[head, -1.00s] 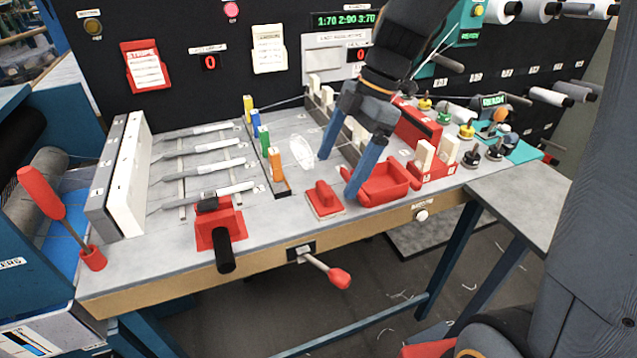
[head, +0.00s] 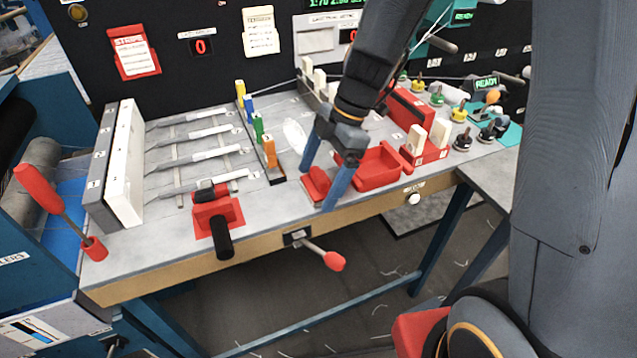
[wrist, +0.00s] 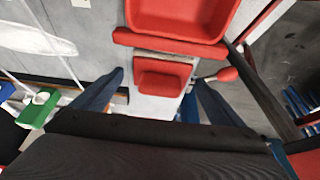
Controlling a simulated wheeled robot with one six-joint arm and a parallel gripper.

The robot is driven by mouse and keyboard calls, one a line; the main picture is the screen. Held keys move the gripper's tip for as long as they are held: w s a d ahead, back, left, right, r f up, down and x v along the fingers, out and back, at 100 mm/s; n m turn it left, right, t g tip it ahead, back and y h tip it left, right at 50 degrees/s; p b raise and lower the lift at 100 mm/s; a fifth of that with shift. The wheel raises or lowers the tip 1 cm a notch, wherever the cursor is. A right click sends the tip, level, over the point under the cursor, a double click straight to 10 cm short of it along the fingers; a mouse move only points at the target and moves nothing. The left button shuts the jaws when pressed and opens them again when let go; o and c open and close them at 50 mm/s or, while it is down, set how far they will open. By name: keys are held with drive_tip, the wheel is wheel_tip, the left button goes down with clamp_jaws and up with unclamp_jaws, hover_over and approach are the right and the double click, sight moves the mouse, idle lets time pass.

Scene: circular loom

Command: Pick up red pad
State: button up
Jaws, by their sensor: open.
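The red pad (head: 314,184) lies on the grey table near its front edge, left of the red tray (head: 377,168). My gripper (head: 317,188) is open and points down at the pad, with one blue finger at the back and one in front. The front finger hides part of the pad in the head view. In the wrist view the pad (wrist: 160,78) shows between the two spread fingertips, with nothing held. The wrist view also shows the red tray (wrist: 180,18) just above the pad. I cannot tell how high the fingertips are over the table.
Coloured pegs, including an orange one (head: 269,152), stand left of the pad. A red clamp with a black handle (head: 218,222) sits further left at the front. A red-knobbed lever (head: 333,261) sticks out from the table front. White blocks (head: 416,138) stand right of the tray.

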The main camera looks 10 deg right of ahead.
sight(319, 174)
drive_tip(key=c, duration=1.2)
drive_tip(key=shift+r, duration=0.15)
wheel_tip(319, 174, up, 9)
drive_tip(key=shift+r+b, duration=0.1)
drive_tip(key=shift+b, duration=0.9)
drive_tip(key=shift+r, duration=0.25)
